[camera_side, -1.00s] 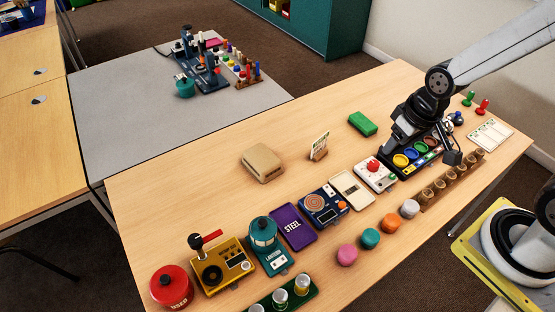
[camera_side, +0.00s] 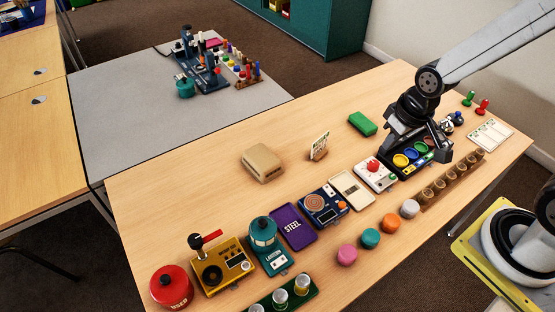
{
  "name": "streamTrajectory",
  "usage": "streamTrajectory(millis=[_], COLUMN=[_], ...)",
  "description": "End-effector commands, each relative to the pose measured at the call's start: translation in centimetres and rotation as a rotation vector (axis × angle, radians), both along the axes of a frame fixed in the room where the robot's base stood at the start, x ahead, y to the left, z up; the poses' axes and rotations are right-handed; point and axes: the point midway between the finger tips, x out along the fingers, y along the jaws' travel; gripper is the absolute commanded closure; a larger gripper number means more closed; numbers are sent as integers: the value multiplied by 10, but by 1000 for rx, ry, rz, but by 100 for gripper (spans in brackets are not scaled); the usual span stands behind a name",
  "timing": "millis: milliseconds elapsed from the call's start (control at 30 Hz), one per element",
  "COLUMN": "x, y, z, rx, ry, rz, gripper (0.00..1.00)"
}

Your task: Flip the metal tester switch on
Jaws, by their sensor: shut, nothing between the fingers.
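A dark blue device with a copper coil disc and an orange knob (camera_side: 323,205) lies in the middle of the row on the table; it looks like the metal tester. Its switch is too small to make out. My gripper (camera_side: 438,155) is shut and empty. It is at the right, over the tray of coloured round cups (camera_side: 408,160), well apart from the blue device. My gripper hides part of that tray.
A white box with a red button (camera_side: 375,173) and a cream tray (camera_side: 351,189) lie between the device and my gripper. A purple STEEL tray (camera_side: 293,226) is to its left. Coloured pucks (camera_side: 370,238) lie in front. The table behind the row is mostly clear.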

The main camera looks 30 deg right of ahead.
Motion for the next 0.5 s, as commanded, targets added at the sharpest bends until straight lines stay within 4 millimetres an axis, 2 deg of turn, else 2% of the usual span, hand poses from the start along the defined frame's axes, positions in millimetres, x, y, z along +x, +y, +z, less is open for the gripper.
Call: streamTrajectory(millis=[267, 500], x=[30, 57], y=[9, 20], z=[-21, -47], rx=[1, 1], ry=[28, 50], rz=[1, 1], gripper=[100, 100])
